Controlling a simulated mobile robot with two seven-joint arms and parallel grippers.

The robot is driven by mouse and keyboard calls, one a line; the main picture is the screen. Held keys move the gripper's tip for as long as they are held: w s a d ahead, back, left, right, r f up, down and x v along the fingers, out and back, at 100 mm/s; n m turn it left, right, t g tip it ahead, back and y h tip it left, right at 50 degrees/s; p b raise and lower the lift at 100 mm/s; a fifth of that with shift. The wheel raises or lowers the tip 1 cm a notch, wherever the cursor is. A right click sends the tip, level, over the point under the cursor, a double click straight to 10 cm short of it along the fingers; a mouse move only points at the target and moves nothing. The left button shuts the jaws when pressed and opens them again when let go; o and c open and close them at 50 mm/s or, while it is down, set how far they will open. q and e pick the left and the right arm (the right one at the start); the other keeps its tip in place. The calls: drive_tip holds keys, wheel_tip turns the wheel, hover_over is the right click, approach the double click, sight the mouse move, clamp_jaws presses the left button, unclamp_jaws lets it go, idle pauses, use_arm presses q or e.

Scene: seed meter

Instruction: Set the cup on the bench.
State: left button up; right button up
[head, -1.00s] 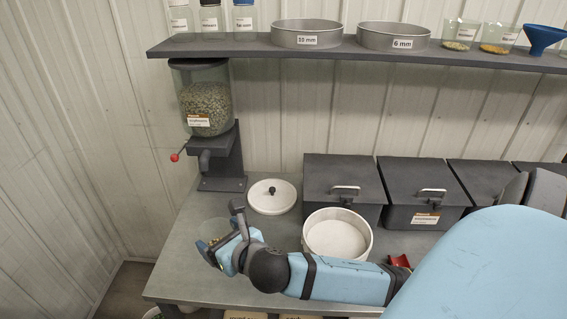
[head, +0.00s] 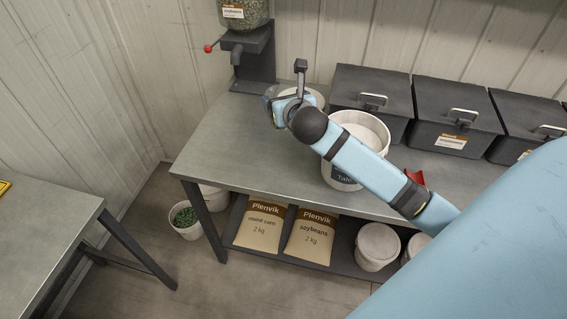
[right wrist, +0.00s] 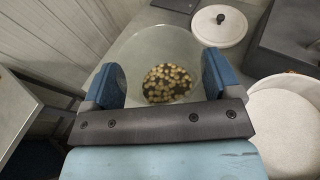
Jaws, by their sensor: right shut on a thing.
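My right gripper (head: 280,101) comes in from the right and is shut on a clear cup (head: 270,91) near the back left of the grey bench (head: 225,128). In the right wrist view the cup (right wrist: 140,52) sits between the two blue fingers, with pale round beans on its bottom. The gripper hides much of the cup in the head view. I cannot tell how far its base is above the bench top. My left gripper is not in view.
A seed dispenser (head: 254,55) with a red-knobbed lever stands behind the cup. A white bucket (head: 340,172) is under my forearm, with its lid (right wrist: 220,26) behind. Dark lidded bins (head: 372,92) line the back. Another table (head: 45,235) stands left; the bench's front left is clear.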

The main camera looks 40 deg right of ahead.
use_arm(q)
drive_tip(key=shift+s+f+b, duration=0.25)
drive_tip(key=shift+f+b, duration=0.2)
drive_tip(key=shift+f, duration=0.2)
use_arm(e)
drive_tip(key=shift+d+f, duration=0.15)
drive_tip(key=shift+f, duration=9.8)
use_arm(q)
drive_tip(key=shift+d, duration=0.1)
use_arm(e)
drive_tip(key=shift+f, duration=0.2)
drive_tip(key=o, duration=0.9)
drive_tip(key=shift+c, duration=0.2)
drive_tip(key=shift+r, duration=0.15)
